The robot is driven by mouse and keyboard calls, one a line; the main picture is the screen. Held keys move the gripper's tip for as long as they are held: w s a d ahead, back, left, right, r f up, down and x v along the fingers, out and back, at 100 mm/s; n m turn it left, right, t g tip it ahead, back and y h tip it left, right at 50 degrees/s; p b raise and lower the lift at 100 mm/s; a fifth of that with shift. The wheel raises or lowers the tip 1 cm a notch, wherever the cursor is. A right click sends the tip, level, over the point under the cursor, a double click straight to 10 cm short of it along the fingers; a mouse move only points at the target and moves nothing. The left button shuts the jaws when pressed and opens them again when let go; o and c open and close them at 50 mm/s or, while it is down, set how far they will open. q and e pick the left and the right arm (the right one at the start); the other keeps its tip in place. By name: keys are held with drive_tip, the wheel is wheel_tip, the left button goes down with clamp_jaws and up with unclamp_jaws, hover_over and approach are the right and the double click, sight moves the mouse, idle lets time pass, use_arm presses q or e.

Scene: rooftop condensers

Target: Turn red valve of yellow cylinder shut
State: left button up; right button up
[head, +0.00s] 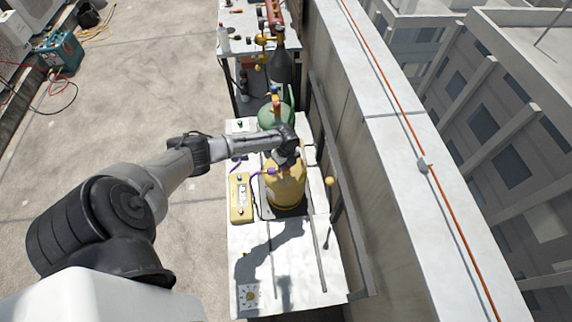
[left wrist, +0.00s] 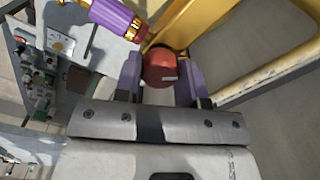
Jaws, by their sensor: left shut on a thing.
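The yellow cylinder (head: 284,188) stands upright on a white bench, with my left arm reaching over its top from the left. My left gripper (head: 285,158) is at the cylinder's top and hides the valve in the head view. In the left wrist view, the red valve (left wrist: 160,68) sits between the two purple-grey fingers of my left gripper (left wrist: 160,80), which are shut on it. A yellow collar (left wrist: 185,25) of the cylinder rises just beyond the valve. A purple fitting (left wrist: 115,18) with a brass end lies to the valve's left. My right gripper is not in view.
A green cylinder (head: 276,115) stands just behind the yellow one. A yellow gauge box (head: 241,198) lies to its left on the white bench (head: 300,262). A parapet wall (head: 385,160) runs close along the right. The roof floor at left is mostly open.

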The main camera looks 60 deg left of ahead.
use_arm(q)
drive_tip(key=m+b, duration=0.2)
drive_tip(key=m, duration=0.4)
drive_tip(key=shift+m+b, duration=0.55)
drive_tip(key=shift+m, duration=0.85)
drive_tip(key=o, duration=0.9)
drive_tip(key=shift+o, duration=0.2)
wheel_tip(320, 180, up, 14)
